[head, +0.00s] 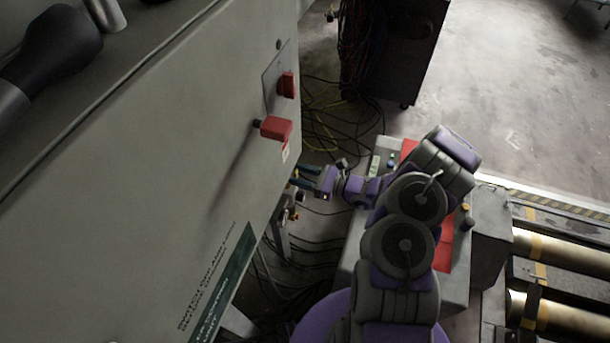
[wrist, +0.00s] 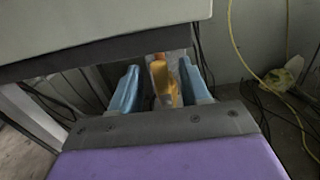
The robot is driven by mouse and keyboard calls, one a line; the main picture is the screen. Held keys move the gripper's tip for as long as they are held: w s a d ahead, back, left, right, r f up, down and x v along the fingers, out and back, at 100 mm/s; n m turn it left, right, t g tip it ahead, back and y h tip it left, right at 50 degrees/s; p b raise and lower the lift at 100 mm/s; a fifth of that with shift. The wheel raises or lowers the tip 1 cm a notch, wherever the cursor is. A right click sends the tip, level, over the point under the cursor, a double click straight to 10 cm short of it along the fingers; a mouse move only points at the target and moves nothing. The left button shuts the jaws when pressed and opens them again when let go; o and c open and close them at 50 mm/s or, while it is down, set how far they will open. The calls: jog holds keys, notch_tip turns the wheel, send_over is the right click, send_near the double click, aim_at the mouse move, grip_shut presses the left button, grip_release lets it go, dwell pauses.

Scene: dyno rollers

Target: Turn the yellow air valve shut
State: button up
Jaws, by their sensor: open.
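The yellow air valve (wrist: 162,80) shows in the wrist view, just below the lower edge of the cabinet. My gripper (wrist: 158,84) is open, with one blue finger on each side of the valve. The fingers look apart from the valve, and how deep it sits between them is hard to tell. In the head view my gripper (head: 303,180) is beside the cabinet's lower right edge. The yellow valve cannot be made out clearly there.
The large grey cabinet (head: 150,150) with red handles (head: 276,128) fills the left. A grey and red console (head: 455,285) stands beside my arm, with metal rollers (head: 565,255) at right. Cables (head: 320,130) lie on the floor. Open floor (head: 510,90) is at upper right.

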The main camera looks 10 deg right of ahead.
jog(key=shift+c, duration=0.4)
grip_shut()
dwell(0.4)
jog(key=w+d+f+m, duration=0.1)
jog(key=w+f+m, duration=0.1)
jog(key=m, duration=0.7)
jog(key=w+d+f+m+p, duration=0.1)
jog(key=w+f+m, duration=0.1)
jog(key=m, duration=0.6)
jog(key=shift+d+f+m, duration=0.4)
jog(key=shift+f, duration=0.3)
jog(key=shift+w, duration=0.1)
